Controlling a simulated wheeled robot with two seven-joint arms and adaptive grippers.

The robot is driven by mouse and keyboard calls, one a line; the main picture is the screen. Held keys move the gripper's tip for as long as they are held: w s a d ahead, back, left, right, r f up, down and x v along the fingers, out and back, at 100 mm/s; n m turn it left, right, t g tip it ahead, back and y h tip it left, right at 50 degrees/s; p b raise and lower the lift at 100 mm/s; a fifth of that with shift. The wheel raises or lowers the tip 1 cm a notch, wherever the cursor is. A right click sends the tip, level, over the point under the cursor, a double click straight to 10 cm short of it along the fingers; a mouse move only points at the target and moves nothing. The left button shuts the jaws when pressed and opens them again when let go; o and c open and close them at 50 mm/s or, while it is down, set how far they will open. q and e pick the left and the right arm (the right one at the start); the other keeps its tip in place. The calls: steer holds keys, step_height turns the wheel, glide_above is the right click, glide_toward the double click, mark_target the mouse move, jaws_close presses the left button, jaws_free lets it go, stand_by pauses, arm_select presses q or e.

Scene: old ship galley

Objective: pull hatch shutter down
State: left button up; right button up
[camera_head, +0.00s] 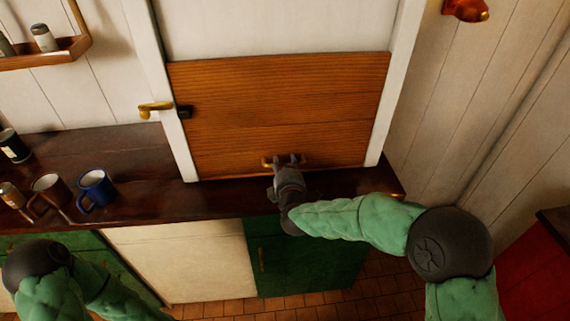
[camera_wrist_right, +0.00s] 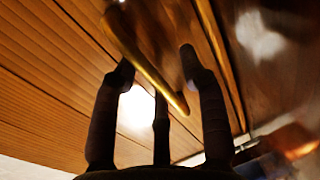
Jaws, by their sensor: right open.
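The hatch shutter (camera_head: 275,95) is a brown slatted wood panel in a white frame (camera_head: 175,125). Its lower edge is close to the dark counter. A brass bar handle (camera_head: 268,162) sits low on the shutter. My right gripper (camera_head: 288,161) is at this handle, its fingers pointing at the shutter. In the right wrist view, the handle (camera_wrist_right: 145,65) runs slantwise between the spread fingers of the open gripper (camera_wrist_right: 157,62). Whether any finger touches it is unclear. My left arm shows at the lower left of the head view, but its gripper is not visible.
The dark wood counter (camera_head: 130,205) runs below the hatch. A brass latch (camera_head: 157,107) is on the frame's left side. A blue mug (camera_head: 95,188), a brown mug (camera_head: 50,188) and small jars stand at the counter's left. Cupboards (camera_head: 180,262) are below.

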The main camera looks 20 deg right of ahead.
steer(key=v, duration=1.2)
steer(key=shift+f, duration=0.1)
stand_by(0.4)
